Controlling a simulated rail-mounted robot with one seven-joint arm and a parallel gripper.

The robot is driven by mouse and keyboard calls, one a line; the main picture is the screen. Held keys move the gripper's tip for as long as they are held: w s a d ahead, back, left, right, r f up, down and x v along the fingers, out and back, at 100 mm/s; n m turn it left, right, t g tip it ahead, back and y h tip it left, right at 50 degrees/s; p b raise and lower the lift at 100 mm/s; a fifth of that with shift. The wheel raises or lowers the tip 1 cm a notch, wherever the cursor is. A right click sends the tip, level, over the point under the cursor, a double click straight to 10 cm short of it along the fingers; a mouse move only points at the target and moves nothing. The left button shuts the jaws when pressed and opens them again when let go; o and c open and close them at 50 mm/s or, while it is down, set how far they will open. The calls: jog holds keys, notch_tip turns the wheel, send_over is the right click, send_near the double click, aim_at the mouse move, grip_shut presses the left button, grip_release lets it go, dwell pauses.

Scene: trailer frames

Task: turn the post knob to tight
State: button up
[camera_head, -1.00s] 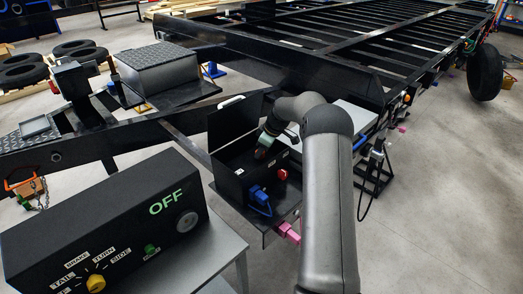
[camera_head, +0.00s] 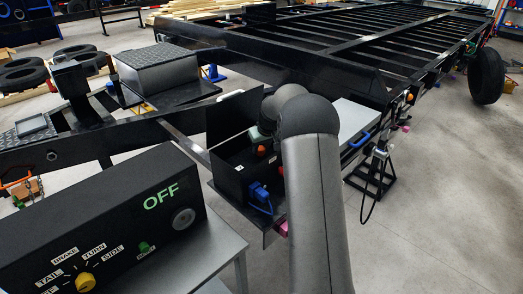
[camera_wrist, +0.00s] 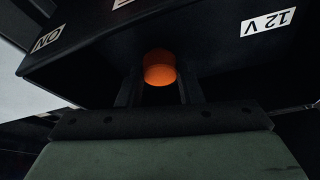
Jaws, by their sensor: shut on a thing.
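The post knob, a short round orange cap (camera_wrist: 160,66), sits between my two dark fingers in the wrist view. My gripper (camera_wrist: 160,88) is shut on it, one finger on each side. In the head view the orange knob (camera_head: 261,151) shows small inside the open black box (camera_head: 233,181). My arm hides most of the gripper there. White labels in the wrist view read "ON" (camera_wrist: 47,38) and "12 V" (camera_wrist: 268,22); another at the top edge is cut off. I cannot tell how far the knob is turned.
A blue plug (camera_head: 260,193) is on the box's front, with a red part (camera_head: 281,170) beside my arm. A black control panel marked OFF (camera_head: 110,215) stands at front left on a grey table (camera_head: 215,245). The trailer frame (camera_head: 330,60) lies behind.

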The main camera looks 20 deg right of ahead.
jog(key=m, duration=0.2)
jog(key=m+h, duration=0.1)
jog(key=shift+a+m, duration=0.2)
jog(key=shift+m, duration=0.2)
jog(key=m+h, duration=0.1)
jog(key=m, duration=0.2)
jog(key=shift+m+g+h, duration=0.3)
jog(key=shift+g+h, duration=0.1)
jog(key=m+g+h+p, duration=0.1)
jog(key=m, duration=0.2)
jog(key=shift+w+a+m, duration=0.1)
jog(key=shift+w+m, duration=0.05)
jog(key=shift+m, duration=0.15)
jog(key=shift+m+g+h+p, duration=0.35)
jog(key=shift+m+g, duration=0.15)
jog(key=shift+m, duration=1.4)
jog(key=o, duration=1)
jog(key=v, duration=1.7)
jog(key=shift+w+r, duration=0.2)
jog(key=shift+r, duration=0.05)
